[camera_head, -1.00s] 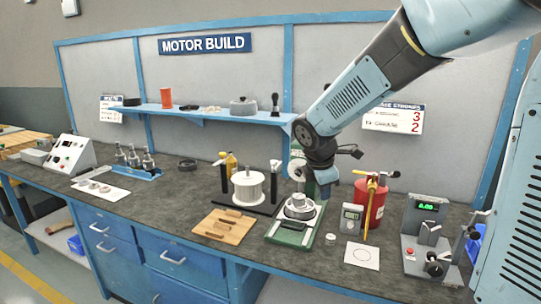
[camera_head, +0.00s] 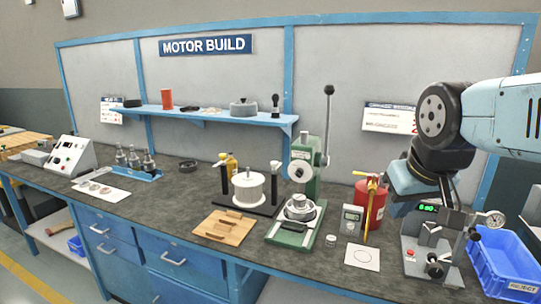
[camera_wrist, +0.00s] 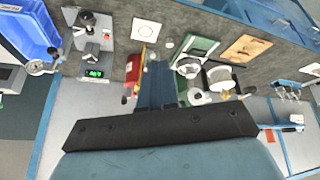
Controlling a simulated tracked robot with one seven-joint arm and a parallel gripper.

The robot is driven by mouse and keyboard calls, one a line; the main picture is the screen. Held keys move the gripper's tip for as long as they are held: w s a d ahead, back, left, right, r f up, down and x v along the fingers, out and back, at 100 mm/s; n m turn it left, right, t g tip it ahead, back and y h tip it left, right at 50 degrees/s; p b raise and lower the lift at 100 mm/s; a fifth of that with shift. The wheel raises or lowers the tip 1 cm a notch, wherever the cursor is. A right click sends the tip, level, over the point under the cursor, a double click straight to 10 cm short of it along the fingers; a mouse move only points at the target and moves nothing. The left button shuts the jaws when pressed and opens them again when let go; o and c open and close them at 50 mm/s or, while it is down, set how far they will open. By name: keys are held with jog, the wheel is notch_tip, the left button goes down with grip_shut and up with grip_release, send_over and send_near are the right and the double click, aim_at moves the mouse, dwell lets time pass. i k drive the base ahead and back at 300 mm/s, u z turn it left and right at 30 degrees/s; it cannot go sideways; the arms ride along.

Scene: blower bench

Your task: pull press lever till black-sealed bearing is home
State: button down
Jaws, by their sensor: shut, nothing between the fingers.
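A silver round housing (camera_head: 299,211) sits on the press base under the ram. I cannot make out a black-sealed bearing there. The press also shows upside down in the wrist view (camera_wrist: 199,47).
A red canister (camera_head: 371,205) with a yellow-handled tool and a small grey meter (camera_head: 351,219) stand right of the press. A gauge fixture (camera_head: 432,248) and blue reject bin (camera_head: 505,265) are further right. A white spool (camera_head: 249,190) and wooden board (camera_head: 224,228) lie left.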

aim_at(329, 90)
jog(key=k, duration=1.3)
jog(key=u, duration=0.35)
jog(key=i, duration=1.95)
jog(key=z, duration=0.5)
